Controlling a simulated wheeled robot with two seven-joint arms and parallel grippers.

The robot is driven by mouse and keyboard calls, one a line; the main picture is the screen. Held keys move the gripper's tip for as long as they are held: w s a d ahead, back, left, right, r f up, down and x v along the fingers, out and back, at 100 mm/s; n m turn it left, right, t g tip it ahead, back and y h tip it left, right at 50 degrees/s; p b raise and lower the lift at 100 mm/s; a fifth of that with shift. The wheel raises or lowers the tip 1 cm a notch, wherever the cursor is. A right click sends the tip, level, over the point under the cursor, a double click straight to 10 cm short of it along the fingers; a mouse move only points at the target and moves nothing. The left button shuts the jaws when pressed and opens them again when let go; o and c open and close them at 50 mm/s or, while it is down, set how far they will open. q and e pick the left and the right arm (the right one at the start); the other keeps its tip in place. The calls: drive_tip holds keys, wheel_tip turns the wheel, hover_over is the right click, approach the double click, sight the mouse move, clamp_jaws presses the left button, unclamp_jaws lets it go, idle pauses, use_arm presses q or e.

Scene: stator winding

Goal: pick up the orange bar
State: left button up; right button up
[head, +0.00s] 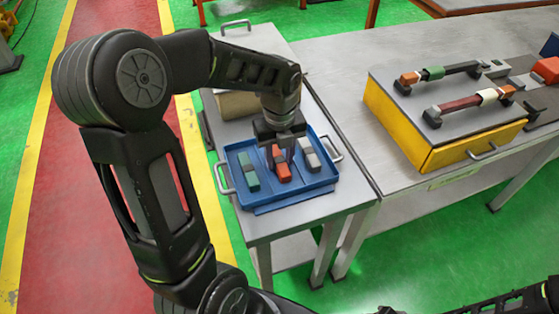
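The orange bar (283,174) lies in the blue tray (262,201), between a green bar and a whitish bar. My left gripper (281,156) points down directly over the orange bar, with its fingertips at the bar's middle. The fingers hide part of the bar, and I cannot tell whether they are closed on it. The bar appears to be resting in the tray. My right gripper is not in view; only dark arm parts show at the bottom right.
The green bar (249,178) and the whitish bar (308,154) lie close on either side. The tray has raised walls and end handles. A beige block (236,104) sits behind it. On the right table stands a yellow box (396,126) with bars on top.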

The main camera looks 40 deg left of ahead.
use_arm(q)
drive_tip(key=shift+c, duration=0.2)
idle(0.4)
clamp_jaws()
idle(0.3)
